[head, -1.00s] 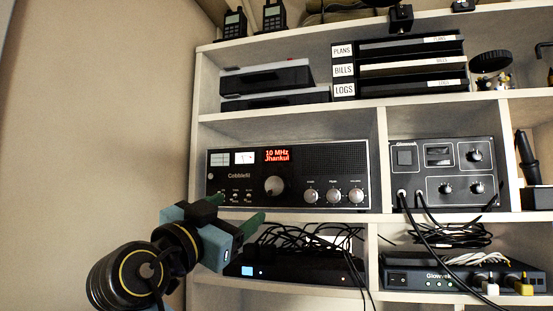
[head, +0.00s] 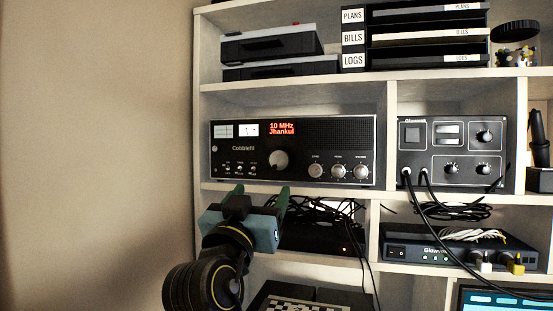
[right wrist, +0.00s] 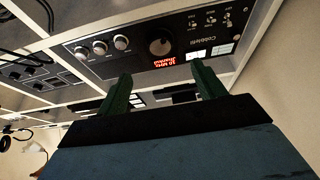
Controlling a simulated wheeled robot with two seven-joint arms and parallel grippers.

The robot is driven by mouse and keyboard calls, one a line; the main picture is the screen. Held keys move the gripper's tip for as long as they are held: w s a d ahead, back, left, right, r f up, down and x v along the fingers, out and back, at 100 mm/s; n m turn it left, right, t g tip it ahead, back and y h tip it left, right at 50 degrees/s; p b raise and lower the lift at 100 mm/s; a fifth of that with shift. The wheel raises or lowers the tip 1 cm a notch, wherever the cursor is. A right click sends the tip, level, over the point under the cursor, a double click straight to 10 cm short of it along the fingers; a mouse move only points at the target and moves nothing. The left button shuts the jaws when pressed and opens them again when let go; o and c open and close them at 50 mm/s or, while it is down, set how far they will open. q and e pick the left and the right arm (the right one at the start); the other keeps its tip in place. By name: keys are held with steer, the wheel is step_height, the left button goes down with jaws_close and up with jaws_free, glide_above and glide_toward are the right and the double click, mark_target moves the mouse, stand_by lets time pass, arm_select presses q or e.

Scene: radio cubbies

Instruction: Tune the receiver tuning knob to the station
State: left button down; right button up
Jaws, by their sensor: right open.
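The receiver (head: 330,137) is a black radio on a middle shelf, with a red display reading "10 MHz Jhankul". Its large round tuning knob (head: 278,160) is near the centre-left of its face. In the right wrist view the knob (right wrist: 160,46) shows upside down, above and between the fingers. My right gripper (head: 261,190) is open and empty, with its green fingers apart just below the receiver in the head view. The fingers also show in the right wrist view (right wrist: 161,75), apart from the knob. My left gripper is not in view.
Smaller knobs (head: 338,171) sit right of the tuning knob. A second black unit (head: 452,150) with cables stands in the right cubby. Loose black cables and a box (head: 315,238) fill the shelf below. A bare wall (head: 100,150) is at left.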

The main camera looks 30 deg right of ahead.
mark_target(279, 163)
steer(key=p+x, duration=0.2)
steer(key=x, duration=0.8)
steer(key=shift+p, duration=0.4)
steer(key=shift+x, duration=0.8)
steer(key=shift+c, duration=0.2)
